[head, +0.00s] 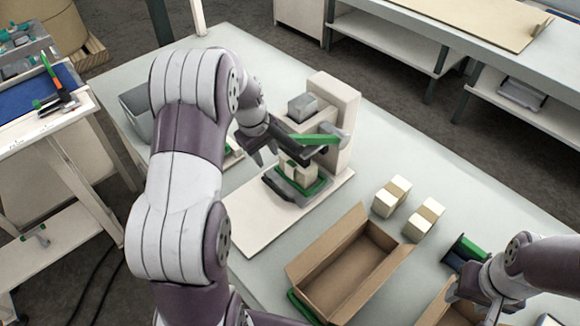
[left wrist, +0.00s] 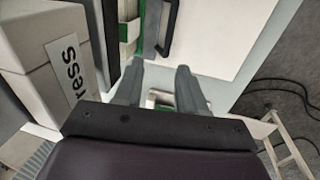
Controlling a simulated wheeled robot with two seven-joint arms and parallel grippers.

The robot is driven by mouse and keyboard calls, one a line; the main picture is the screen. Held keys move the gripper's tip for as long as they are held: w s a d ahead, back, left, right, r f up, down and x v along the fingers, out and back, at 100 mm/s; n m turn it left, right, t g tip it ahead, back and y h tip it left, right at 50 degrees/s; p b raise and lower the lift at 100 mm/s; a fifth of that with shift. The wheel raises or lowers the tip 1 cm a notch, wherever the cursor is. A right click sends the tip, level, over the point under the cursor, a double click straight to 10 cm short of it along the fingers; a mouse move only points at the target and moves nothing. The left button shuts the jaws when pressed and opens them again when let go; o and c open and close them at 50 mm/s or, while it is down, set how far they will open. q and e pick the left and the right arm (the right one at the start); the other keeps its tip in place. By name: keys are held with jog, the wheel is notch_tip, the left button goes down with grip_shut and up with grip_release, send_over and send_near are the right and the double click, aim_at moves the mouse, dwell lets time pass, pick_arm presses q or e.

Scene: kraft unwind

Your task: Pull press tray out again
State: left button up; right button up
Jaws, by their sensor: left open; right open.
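The press (head: 340,118) is a cream block machine with a green lever (head: 315,139), standing on a pale base board. Its "Press" label also shows in the left wrist view (left wrist: 68,62). The dark grey press tray (head: 285,191) with a green inside sits low at the front of the press and bears a small cream-and-tan box (head: 299,172). A dark handle (left wrist: 170,28) shows at the top of the left wrist view. My left gripper (head: 258,156) is open and empty, left of the press and apart from the tray. My right gripper (head: 478,296) is open at the lower right.
An open cardboard box (head: 345,262) stands in front of the press. Two small wrapped boxes (head: 391,197) lie right of it, and a dark-and-green holder (head: 463,252) is near my right gripper. A grey bin (head: 136,108) stands behind my left arm.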

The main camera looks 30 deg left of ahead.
aim_at(271, 185)
pick_arm(q)
jog(key=shift+n, duration=0.3)
jog(key=f, duration=0.3)
jog(key=f+p, duration=0.1)
jog(key=f, duration=0.3)
jog(key=f+p, duration=0.1)
jog(key=f, duration=0.3)
jog(key=shift+w+d+f, duration=0.15)
jog(key=shift+w+d, duration=0.05)
jog(key=shift+w, duration=0.1)
jog(key=shift+s+a+f, duration=0.1)
jog(key=shift+s+f, duration=0.1)
jog(key=shift+f, duration=0.2)
jog(key=shift+w, duration=0.15)
jog(key=shift+f, duration=0.1)
jog(key=shift+c, duration=1.3)
jog(key=c, duration=0.5)
pick_arm(e)
jog(key=r, duration=0.1)
jog(key=s+r, duration=0.1)
jog(key=r, duration=0.1)
jog(key=shift+s+a, duration=0.3)
jog(key=shift+a, duration=0.1)
